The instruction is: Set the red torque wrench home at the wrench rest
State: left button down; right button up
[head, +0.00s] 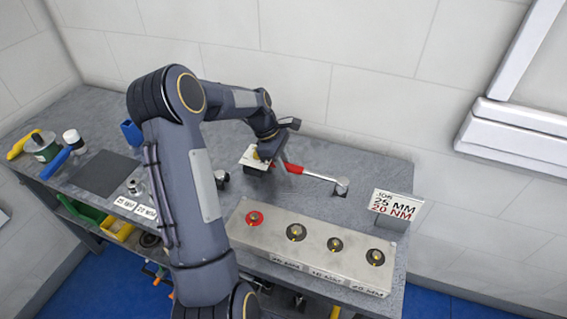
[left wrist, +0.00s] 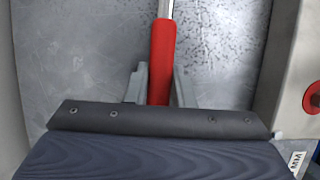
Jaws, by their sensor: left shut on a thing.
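The red torque wrench (head: 318,175) has a red handle and a bright steel shaft ending in a round head at right. It lies along the back of the grey bench, beyond the metal block. My left gripper (head: 281,161) is shut on its red handle. In the left wrist view, the red handle (left wrist: 161,60) sits between the two grey fingers, with the shaft pointing away. A pale plate on a dark base (head: 250,158) stands beside the gripper, partly covered; I cannot tell whether it is the wrench rest. My right gripper is out of view.
A metal block (head: 316,250) with several round fittings stands in front of the wrench. A sign (head: 397,206) reading 25 MM, 20 NM stands at the right end of the bench (head: 385,170).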

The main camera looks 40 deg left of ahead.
pick_arm(q)
jog(key=shift+s+f, duration=0.25)
jog(key=shift+f, duration=0.3)
jog(key=c, duration=1.5)
grip_release()
jog(key=shift+f, duration=0.1)
jog(key=shift+c, duration=0.2)
jog(key=shift+o, duration=1.4)
jog(key=shift+w, duration=0.2)
jog(key=shift+r, duration=0.2)
